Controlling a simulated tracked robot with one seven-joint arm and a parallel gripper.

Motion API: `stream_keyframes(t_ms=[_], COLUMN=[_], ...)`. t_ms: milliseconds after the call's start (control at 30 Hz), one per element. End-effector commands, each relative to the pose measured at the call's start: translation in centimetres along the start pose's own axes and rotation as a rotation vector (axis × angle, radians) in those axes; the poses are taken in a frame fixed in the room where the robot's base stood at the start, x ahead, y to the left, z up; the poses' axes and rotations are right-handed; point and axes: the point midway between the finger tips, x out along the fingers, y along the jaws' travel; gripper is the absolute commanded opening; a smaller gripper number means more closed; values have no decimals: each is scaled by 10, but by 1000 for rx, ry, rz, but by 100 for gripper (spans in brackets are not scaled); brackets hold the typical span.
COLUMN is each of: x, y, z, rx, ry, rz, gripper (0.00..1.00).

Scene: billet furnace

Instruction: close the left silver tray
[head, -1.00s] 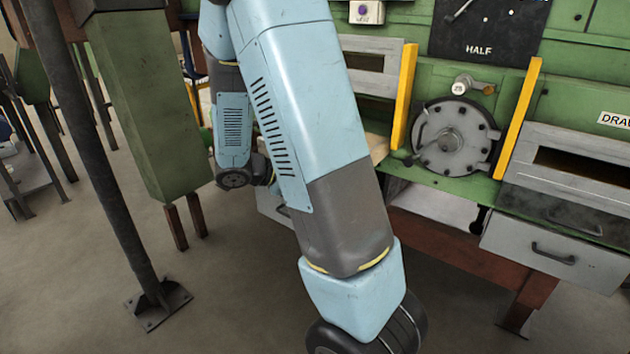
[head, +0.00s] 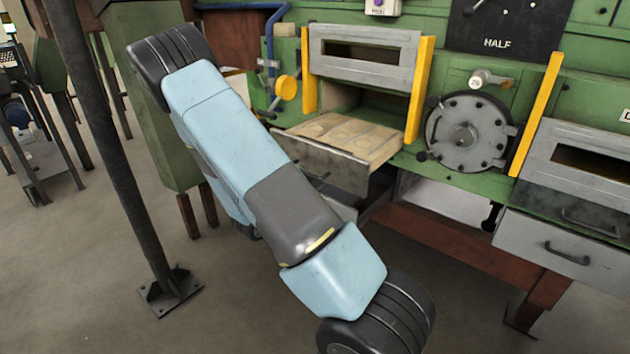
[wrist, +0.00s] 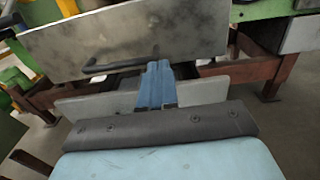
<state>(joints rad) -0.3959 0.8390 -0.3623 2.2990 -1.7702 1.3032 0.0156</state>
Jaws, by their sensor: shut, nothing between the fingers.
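The left silver tray (head: 318,163) stands pulled out from the green furnace in the head view, below the left silver slot housing. Its beige, patterned inside (head: 350,132) shows, and my arm covers part of its left front. In the wrist view its dull silver front (wrist: 135,38) fills the upper left, with a black handle (wrist: 110,67) near the lower edge. My gripper (wrist: 159,66) shows as blue fingers, shut and empty, just right of the handle at the front's lower edge. I cannot tell whether they touch it. The head view does not show my fingers.
Yellow bars (head: 420,90) flank the round grey door (head: 465,135). A dark post (head: 115,170) stands left of my arm.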

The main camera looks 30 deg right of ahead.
Motion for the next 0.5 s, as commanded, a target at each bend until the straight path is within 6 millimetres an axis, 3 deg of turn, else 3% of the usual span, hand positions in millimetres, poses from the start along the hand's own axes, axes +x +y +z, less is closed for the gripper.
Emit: stream_keyframes(t_ms=[500], x=[86], y=[-1], z=[0], rx=[2], ry=[0], rz=[-4], gripper=[0])
